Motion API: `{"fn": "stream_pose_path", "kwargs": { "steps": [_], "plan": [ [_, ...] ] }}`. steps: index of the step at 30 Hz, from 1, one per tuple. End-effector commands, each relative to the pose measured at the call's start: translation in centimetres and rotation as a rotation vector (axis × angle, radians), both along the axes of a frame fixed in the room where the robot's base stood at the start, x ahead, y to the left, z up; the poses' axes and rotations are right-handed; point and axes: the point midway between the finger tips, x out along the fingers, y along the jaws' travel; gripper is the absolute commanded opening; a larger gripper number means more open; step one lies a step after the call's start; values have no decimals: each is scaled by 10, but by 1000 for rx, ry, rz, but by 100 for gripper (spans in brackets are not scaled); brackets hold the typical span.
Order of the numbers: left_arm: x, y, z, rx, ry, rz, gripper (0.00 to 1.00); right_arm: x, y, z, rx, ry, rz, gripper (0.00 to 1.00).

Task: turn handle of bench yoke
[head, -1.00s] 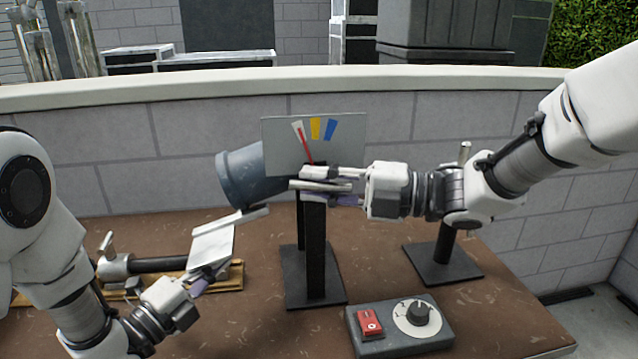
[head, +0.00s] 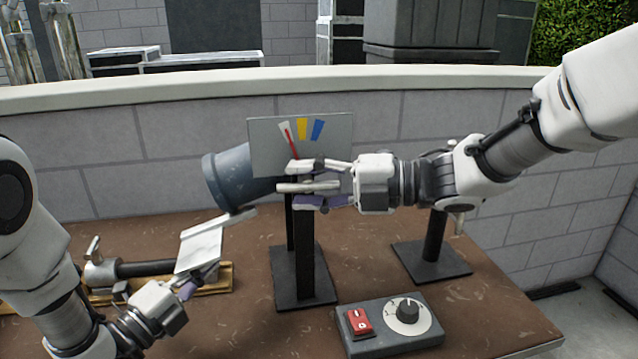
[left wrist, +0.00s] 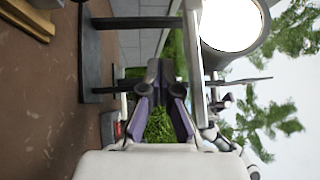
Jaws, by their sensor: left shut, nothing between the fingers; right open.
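The bench yoke has a dark post (head: 304,260) on a flat base, a blue-grey lamp-like head (head: 230,180) and a grey gauge plate (head: 270,150). Its red needle lies at the white mark. My right gripper (head: 290,178) is open at the post top, just below the needle; its fingers hide most of the pivot, and I cannot make out the handle or contact with it. My left gripper (head: 213,268) is shut and empty beside a pale flat panel (head: 200,245) below the head. The left wrist view shows its fingers (left wrist: 160,75) and the head's bright round face (left wrist: 232,25).
A control box (head: 390,330) with a red switch and a dial stands at the front. A second dark post (head: 433,245) stands at right. A clamp-like bar (head: 150,268) lies on wood at left. A block wall (head: 500,120) closes the back.

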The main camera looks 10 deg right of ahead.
Motion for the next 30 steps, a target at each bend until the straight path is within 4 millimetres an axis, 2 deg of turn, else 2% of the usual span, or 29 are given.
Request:
{"fn": "stream_pose_path", "kwargs": {
  "steps": [5, 12, 16, 21, 30],
  "plan": [
    [0, 0, 0, 0, 0, 0, 0, -9, -23, 5, 7, -1, -3, 48],
    [0, 0, 0, -1, -1, 0, 0, -32, -78, 12, 9, -3, -2, 48],
    [0, 0, 0, -1, -1, 0, 0, -41, -99, 14, 5, -1, -1, 48],
    [0, 0, 0, -1, -1, 0, 0, -45, -109, 14, 0, 0, 0, 48],
    [0, 0, 0, -1, -1, 0, 0, -45, -109, 13, 0, 0, 0, 48]
  ]
}}
